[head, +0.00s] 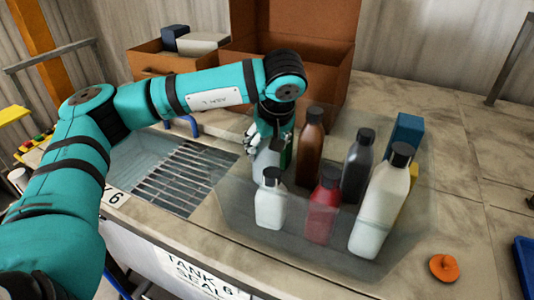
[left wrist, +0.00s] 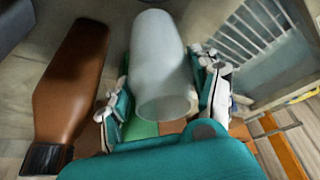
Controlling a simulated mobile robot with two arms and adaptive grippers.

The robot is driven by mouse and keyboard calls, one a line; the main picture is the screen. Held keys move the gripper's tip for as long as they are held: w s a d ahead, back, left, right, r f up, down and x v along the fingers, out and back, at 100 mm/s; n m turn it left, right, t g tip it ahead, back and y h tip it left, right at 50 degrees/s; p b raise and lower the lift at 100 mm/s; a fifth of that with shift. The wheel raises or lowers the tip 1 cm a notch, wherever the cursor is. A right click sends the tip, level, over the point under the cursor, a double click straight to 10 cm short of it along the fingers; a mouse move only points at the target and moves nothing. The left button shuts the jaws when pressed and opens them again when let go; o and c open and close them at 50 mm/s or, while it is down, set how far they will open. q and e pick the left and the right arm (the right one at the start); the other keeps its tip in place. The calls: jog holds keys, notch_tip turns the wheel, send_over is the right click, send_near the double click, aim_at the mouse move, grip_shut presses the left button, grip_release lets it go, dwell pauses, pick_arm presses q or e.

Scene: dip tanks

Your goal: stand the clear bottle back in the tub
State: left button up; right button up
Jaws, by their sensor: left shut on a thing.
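The clear bottle (left wrist: 162,60) is a pale, see-through cylinder between the two fingers of my left gripper (left wrist: 165,95) in the left wrist view. In the head view my left gripper (head: 268,138) points down over the back left of the see-through tub (head: 222,218), shut on the clear bottle (head: 264,160). The bottle's lower part is partly hidden behind a white bottle (head: 270,205). I cannot tell whether its base touches the tub floor. My right gripper is not in view.
The tub also holds a brown bottle (head: 309,150), a dark grey bottle (head: 356,168), a red bottle (head: 322,210) and a tall cream bottle (head: 381,205). The brown one (left wrist: 72,80) lies close beside my gripper. A grated tank (head: 175,180) is left; an orange knob (head: 443,267) is right.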

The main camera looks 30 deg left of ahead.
pick_arm(q)
jog(key=shift+f, duration=0.25)
notch_tip(320, 180, down, 3)
jog(key=shift+f+p, duration=0.1)
jog(key=shift+p, duration=0.65)
jog(key=shift+f, duration=0.1)
jog(key=shift+f+b, duration=0.15)
jog(key=shift+b, duration=0.15)
jog(key=o, duration=1.4)
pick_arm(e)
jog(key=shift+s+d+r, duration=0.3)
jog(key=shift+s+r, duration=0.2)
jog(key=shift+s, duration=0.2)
